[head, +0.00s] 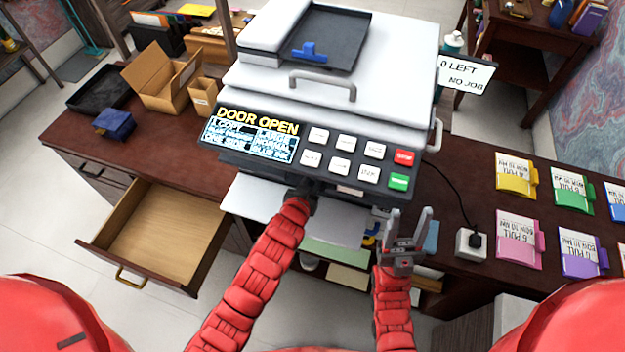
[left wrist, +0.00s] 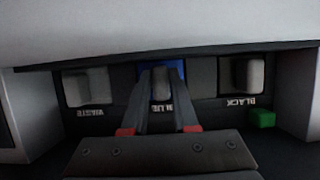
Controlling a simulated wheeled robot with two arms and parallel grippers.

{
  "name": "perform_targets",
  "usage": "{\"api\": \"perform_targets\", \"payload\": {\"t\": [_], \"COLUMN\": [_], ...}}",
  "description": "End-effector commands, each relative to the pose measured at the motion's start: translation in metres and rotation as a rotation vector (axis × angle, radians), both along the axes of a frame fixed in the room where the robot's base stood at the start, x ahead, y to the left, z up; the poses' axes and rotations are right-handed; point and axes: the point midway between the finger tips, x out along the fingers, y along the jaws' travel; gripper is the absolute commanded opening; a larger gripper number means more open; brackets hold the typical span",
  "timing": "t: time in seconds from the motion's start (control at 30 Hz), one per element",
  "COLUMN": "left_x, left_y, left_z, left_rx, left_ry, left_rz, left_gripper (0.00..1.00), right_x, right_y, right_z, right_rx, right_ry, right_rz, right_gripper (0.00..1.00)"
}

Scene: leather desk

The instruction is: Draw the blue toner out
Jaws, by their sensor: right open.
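The printer (head: 330,60) stands on the desk, and its panel reads DOOR OPEN. In the left wrist view the blue toner (left wrist: 174,68) sits in the middle slot of the dark bay, its label upside down. My left gripper (left wrist: 161,84) has its fingers close on both sides of the toner's grey grip, with no clear gap. In the head view my left gripper (head: 303,192) is mostly hidden under the printer's front edge. My right gripper (head: 410,226) is open and empty, fingers up, right of the printer's front.
WASTE (left wrist: 87,87) and BLACK (left wrist: 241,76) units flank the blue one. A green block (left wrist: 262,118) is at the bay's right. An open drawer (head: 155,235) juts out left. A socket box (head: 470,243) and coloured packs (head: 516,175) lie on the right desk.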

Motion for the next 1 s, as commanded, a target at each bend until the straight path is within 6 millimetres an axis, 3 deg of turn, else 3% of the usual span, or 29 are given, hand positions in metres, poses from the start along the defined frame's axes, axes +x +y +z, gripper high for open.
{"api": "perform_targets", "payload": {"t": [0.1, 1.0], "left_x": [-0.0001, -0.0002], "left_y": [0.0001, 0.0003], "left_z": [-0.0001, -0.0003], "left_rx": [0.000, 0.000], "left_ry": [0.000, 0.001], "left_rz": [0.000, 0.000], "left_gripper": [0.00, 0.00], "right_x": [0.0000, 0.0000], "right_y": [0.0000, 0.0000], "right_z": [0.0001, 0.0000], "right_rx": [0.000, 0.000], "right_ry": [0.000, 0.000], "right_rz": [0.000, 0.000], "right_gripper": [0.50, 0.50]}}
